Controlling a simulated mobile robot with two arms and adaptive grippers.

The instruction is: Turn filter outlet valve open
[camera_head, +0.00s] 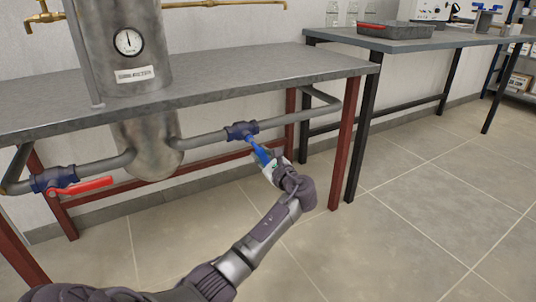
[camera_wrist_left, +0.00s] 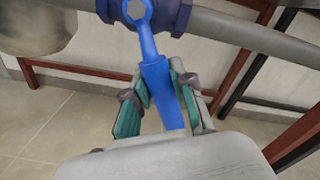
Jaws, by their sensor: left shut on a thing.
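The outlet valve is a dark blue body (camera_head: 241,130) on the grey pipe under the table, right of the metal vessel. Its blue lever handle (camera_head: 259,152) points down and toward me, across the pipe's line. My left gripper (camera_head: 271,164) is shut on the handle. In the left wrist view the blue handle (camera_wrist_left: 159,82) runs between the green-padded fingers of my left gripper (camera_wrist_left: 158,100), with its hex end at the valve body (camera_wrist_left: 172,17). My right gripper is not in view.
A second valve (camera_head: 54,178) with a red handle (camera_head: 82,186) sits on the pipe at left. The metal vessel (camera_head: 121,45) with a gauge passes through the grey table (camera_head: 215,77). Red table legs (camera_head: 347,142) stand near the arm. The tiled floor in front is clear.

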